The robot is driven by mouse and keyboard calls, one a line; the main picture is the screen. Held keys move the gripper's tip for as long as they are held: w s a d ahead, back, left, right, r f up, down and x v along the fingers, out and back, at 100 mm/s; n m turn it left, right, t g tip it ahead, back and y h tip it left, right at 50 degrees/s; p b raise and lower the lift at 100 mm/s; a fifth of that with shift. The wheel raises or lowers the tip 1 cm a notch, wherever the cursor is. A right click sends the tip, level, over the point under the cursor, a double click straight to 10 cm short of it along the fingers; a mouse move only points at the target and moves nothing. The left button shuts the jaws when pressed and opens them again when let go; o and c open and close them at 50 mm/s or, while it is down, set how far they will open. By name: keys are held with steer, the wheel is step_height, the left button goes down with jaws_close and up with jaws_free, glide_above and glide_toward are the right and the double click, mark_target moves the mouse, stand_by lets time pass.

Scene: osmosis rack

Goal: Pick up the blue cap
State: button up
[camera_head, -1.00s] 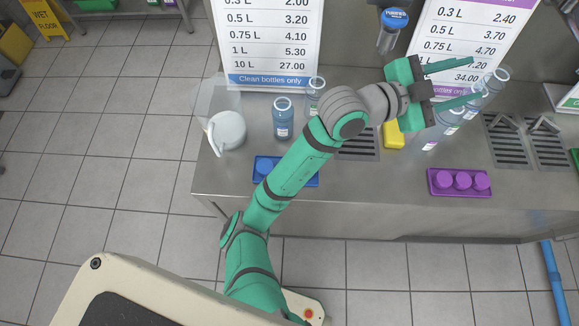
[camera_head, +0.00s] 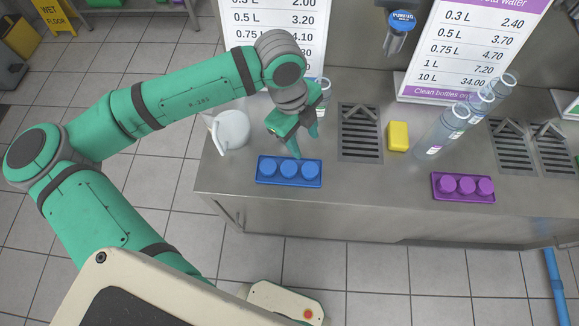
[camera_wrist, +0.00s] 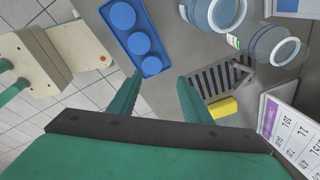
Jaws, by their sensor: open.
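Several blue caps sit in a row in a blue tray (camera_head: 262,181) near the front edge of the steel counter; one is the middle blue cap (camera_head: 289,169). The blue caps also show in the wrist view (camera_wrist: 139,43), ahead of the fingers. My gripper (camera_head: 306,146) is open and empty, pointing down above the counter just behind the tray, apart from the caps. In the wrist view my gripper (camera_wrist: 157,90) has its two green fingers spread with bare counter between them.
A white jug (camera_head: 231,130) stands left of my gripper. A clear bottle (camera_head: 322,92) stands behind it, partly hidden. A yellow sponge (camera_head: 398,136), clear bottles (camera_head: 447,130) and a purple cap tray (camera_head: 463,196) are to the right. Counter between the two trays is clear.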

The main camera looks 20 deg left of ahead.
steer(key=s+a+g+y, duration=0.1)
steer(key=s+a, duration=0.2)
steer(key=a, duration=0.1)
glide_above(289, 167)
steer(key=f, duration=0.5)
steer(key=shift+a, duration=0.25)
steer(key=shift+a+f, duration=0.1)
steer(key=shift+f, duration=0.85)
steer(key=f, duration=0.4)
steer(key=shift+s+d, duration=0.1)
steer(key=shift+d, duration=0.15)
steer(key=c, duration=0.7)
